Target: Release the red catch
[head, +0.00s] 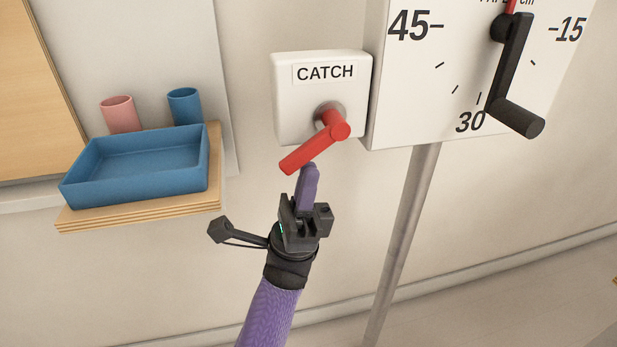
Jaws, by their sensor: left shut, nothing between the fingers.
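The red catch (315,145) is a lever on a white box (298,112) labelled CATCH, fixed to the wall in the middle of the head view. The lever slants from its pivot at the upper right down to its free end at the lower left. My left gripper (309,172) is shut and empty, its purple fingers pointing up just below the lever. I cannot tell whether the fingertips touch the lever. My right gripper is not in view.
Right of the catch box hangs a white dial board (450,75) with a black crank (512,70), on a grey post (405,240). At left, a wooden shelf (140,212) bears a blue tray (140,185), with a pink cup (121,115) and a blue cup (185,107) behind.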

